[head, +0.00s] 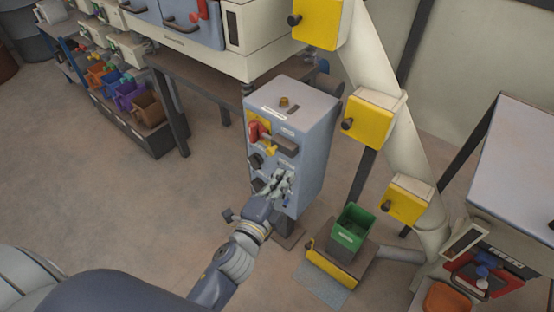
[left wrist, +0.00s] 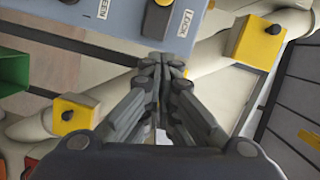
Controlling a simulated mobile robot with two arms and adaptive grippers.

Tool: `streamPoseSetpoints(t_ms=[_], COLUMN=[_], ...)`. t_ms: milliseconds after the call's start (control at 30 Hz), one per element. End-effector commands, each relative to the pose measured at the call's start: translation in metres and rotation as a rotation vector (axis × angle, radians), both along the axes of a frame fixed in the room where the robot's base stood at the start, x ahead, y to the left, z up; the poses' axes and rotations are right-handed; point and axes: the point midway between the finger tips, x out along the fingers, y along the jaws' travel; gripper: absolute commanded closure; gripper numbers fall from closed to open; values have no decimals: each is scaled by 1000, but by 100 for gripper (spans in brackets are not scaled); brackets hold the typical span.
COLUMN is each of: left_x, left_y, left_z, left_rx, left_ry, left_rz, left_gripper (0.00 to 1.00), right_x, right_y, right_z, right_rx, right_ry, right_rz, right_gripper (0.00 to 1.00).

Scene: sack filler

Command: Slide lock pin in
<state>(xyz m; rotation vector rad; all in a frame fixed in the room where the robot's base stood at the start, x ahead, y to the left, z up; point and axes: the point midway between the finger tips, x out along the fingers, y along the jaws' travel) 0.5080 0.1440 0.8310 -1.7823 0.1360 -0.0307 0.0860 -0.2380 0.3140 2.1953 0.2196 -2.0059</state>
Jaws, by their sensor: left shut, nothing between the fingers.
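The blue-grey control box (head: 316,150) stands on a post in the middle of the head view. Its front carries a red handle, a dark lever and dark knobs. My right gripper is not in view.
A green bin (head: 352,228) stands on a low yellow-edged platform right of the box. A pale slanted pipe with yellow boxes (head: 369,122) rises behind it. A bench (head: 215,75) stands behind the box. Open floor (head: 150,210) lies to the left.

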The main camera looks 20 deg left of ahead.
Motion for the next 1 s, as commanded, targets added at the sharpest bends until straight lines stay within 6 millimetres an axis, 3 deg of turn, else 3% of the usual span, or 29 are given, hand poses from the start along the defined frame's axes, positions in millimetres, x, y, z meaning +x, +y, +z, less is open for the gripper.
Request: streamPoseSetpoints(t_ms=[267, 533, 1000], left_x=[52, 60, 62], left_y=[-3, 28, 35], left_z=[-2, -11, -12], left_rx=[2, -1, 0], left_ry=[0, 1, 1], left_rz=[1, 1, 1], left_gripper=[100, 100, 100], right_x=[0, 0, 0], right_y=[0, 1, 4], right_z=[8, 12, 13], right_rx=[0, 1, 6], right_ry=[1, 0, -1], right_rz=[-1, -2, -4], right_gripper=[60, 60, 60])
